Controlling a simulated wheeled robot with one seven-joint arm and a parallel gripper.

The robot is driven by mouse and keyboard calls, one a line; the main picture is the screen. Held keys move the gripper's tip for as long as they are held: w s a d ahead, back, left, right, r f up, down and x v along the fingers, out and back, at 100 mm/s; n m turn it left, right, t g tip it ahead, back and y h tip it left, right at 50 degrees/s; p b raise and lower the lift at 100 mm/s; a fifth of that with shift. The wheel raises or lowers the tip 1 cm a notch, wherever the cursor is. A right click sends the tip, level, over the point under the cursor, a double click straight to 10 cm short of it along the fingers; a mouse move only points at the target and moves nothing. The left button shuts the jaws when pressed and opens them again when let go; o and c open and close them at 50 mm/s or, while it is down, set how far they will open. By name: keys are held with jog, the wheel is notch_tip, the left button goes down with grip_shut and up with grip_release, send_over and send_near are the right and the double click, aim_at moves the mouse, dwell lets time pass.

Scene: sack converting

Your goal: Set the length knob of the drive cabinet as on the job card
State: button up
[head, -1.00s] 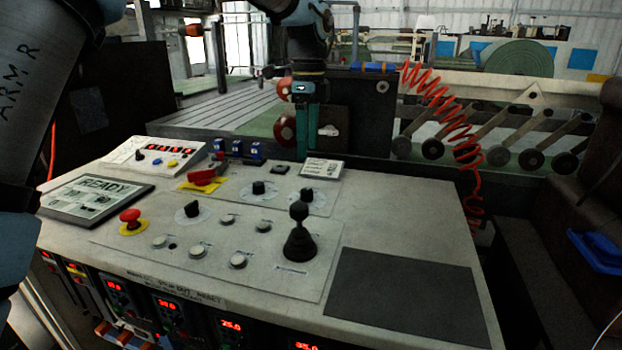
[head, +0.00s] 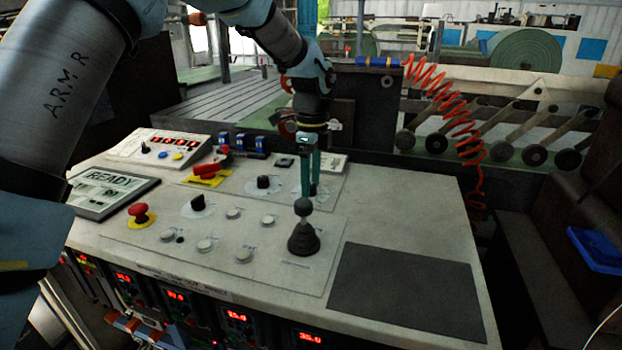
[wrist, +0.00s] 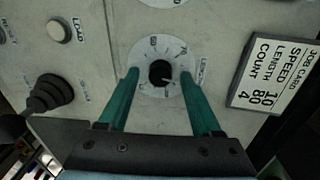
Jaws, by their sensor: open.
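The length knob (wrist: 160,72) is a round black knob on a pale dial with printed numbers, in the middle of the wrist view. A small light mark shows at its lower right; I cannot read its exact setting. My gripper (wrist: 159,78) is open, its two teal fingers on either side of the knob with a gap to each. In the head view my gripper (head: 309,190) points down at the panel and mostly hides the knob (head: 318,189). The job card (wrist: 276,74), right of the dial, reads SPEED 10, LENGTH 80, COUNT 4.
A black joystick (head: 304,233) stands close in front of my gripper. Another black knob (head: 263,182), a red switch handle (head: 207,170) and a red mushroom button (head: 138,210) are to the left. A dark mat (head: 405,292) at the right is bare.

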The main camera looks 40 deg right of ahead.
jog(key=shift+c, duration=0.4)
grip_shut()
jog(key=shift+n+p, duration=0.3)
jog(key=shift+n, duration=2.5)
jog(key=shift+o, duration=0.4)
grip_release()
